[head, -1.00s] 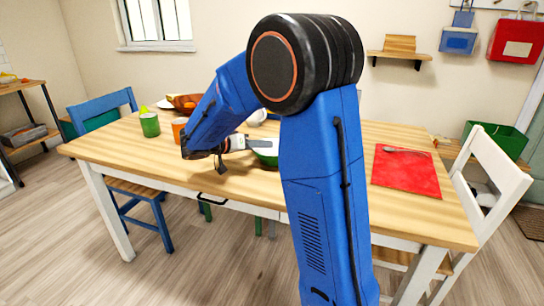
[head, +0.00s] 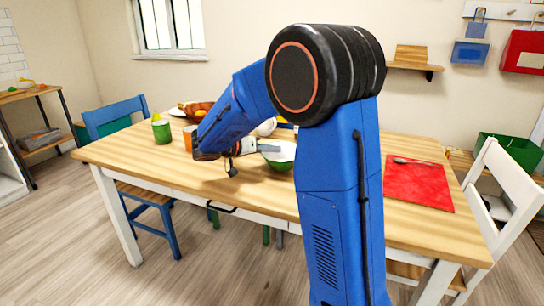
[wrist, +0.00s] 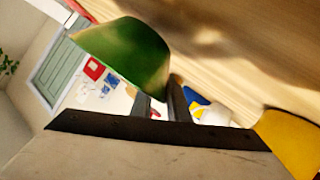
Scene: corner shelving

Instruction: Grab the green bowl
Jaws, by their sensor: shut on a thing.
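The green bowl (head: 282,162), with a pale inside, is beside my upper arm in the head view, over the front middle of the wooden table (head: 225,182). In the wrist view the bowl (wrist: 130,52) is large, its green outer side showing. My gripper (head: 264,147) reaches the bowl from the left and is shut on its rim. In the wrist view the dark fingers (wrist: 165,102) meet the bowl's edge. I cannot tell clearly whether the bowl's base touches the table.
A red mat (head: 418,184) with a spoon lies at the right. Chairs stand at both ends. The front left tabletop is clear.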

